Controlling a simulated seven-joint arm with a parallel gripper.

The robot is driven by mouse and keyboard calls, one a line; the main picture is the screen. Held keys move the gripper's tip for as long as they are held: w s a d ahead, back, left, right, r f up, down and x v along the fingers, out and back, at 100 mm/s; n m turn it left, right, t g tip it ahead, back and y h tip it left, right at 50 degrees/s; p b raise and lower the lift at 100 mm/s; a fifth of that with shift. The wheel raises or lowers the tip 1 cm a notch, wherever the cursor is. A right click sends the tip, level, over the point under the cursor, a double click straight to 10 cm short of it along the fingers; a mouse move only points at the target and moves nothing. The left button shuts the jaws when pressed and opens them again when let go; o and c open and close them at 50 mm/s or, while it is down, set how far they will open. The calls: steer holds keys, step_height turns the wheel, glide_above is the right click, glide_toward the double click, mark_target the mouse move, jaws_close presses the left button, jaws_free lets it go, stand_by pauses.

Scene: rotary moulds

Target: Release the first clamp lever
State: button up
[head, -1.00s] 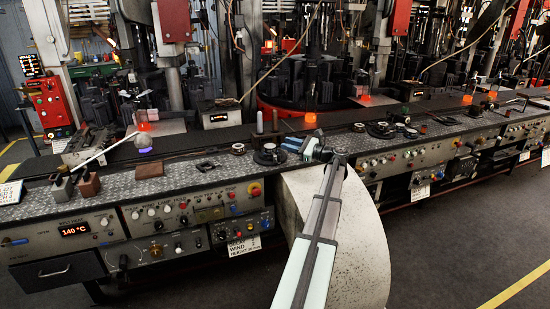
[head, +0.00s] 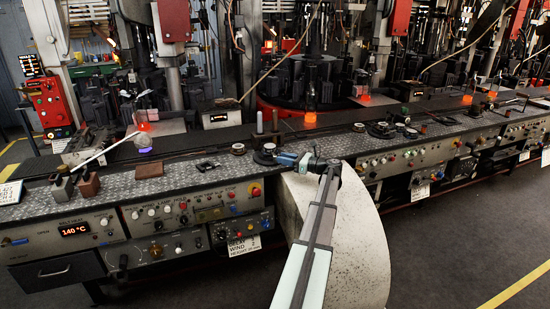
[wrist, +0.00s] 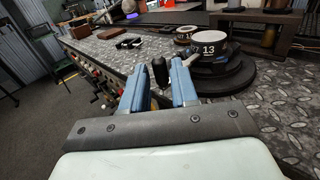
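A round mould marked 13 (wrist: 210,47) sits on a dark disc base (wrist: 240,78) in the wrist view. A short pale metal lever (wrist: 190,60) shows at its left side. An upright black knob (wrist: 160,73) stands just left of it, apparently the lever's handle; the join is hidden. My gripper (wrist: 159,68) is open, its two blue fingers on either side of the knob; I cannot tell whether they touch it. In the head view my gripper (head: 287,159) is low over the bench, beside the dark round base (head: 263,157), which it partly covers.
A smaller labelled round piece (wrist: 186,35) stands behind the mould. The patterned metal bench top (head: 130,187) has small black parts (head: 208,166) and upright pegs (head: 260,122) behind. Another round fixture (head: 381,130) lies to the right.

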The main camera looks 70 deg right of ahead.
steer(key=shift+w, duration=2.3)
jaws_close()
